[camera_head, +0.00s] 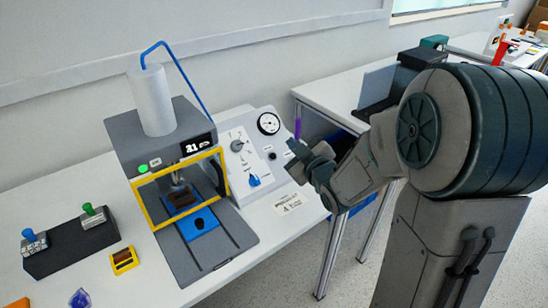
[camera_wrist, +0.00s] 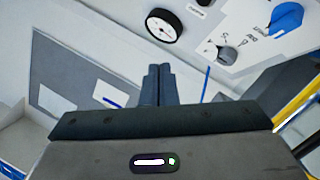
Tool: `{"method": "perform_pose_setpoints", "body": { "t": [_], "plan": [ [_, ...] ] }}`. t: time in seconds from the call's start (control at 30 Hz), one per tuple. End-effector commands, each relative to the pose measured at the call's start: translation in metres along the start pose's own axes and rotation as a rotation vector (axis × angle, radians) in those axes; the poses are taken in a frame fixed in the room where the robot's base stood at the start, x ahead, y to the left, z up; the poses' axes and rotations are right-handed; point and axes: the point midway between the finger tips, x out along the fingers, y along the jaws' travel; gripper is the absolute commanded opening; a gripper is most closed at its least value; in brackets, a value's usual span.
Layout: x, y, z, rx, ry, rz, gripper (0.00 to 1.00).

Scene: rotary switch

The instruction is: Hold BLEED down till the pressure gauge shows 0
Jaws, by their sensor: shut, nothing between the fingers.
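The sloped white control panel (camera_head: 232,125) stands right of the press in the head view. Its round pressure gauge (camera_head: 268,123) has a white face and also shows in the wrist view (camera_wrist: 164,26); its reading is too small to tell. A small black button (camera_head: 273,156) sits below the gauge; its label is too small to read, so I cannot confirm it is BLEED. My gripper (camera_head: 293,156) is at the panel's right side, apart from the button. In the wrist view its fingers (camera_wrist: 158,72) are together and empty.
The panel also has a grey rotary knob (camera_head: 238,145) and a blue knob (camera_head: 254,180). A press with a yellow guard frame (camera_head: 149,205) stands to the left. A black block with two valves (camera_head: 72,250) is at the far left. Another table (camera_head: 340,92) stands behind.

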Motion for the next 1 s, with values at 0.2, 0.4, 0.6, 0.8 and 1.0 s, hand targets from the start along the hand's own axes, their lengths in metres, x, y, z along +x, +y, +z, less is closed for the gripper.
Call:
{"method": "perform_pose_setpoints", "body": {
  "t": [0.2,0.4,0.6,0.8,1.0],
  "plan": [
    [0.0,0.0,0.0,-0.001,0.004,0.0,0.0],
    [0.002,-0.002,0.002,0.0,0.003,0.0,0.0],
    [0.015,-0.012,0.013,0.001,0.003,-0.001,0.0],
    [0.036,-0.028,0.028,0.001,0.003,-0.002,0.0],
    [0.052,-0.04,0.041,0.0,0.004,0.0,0.0]
  ]
}}
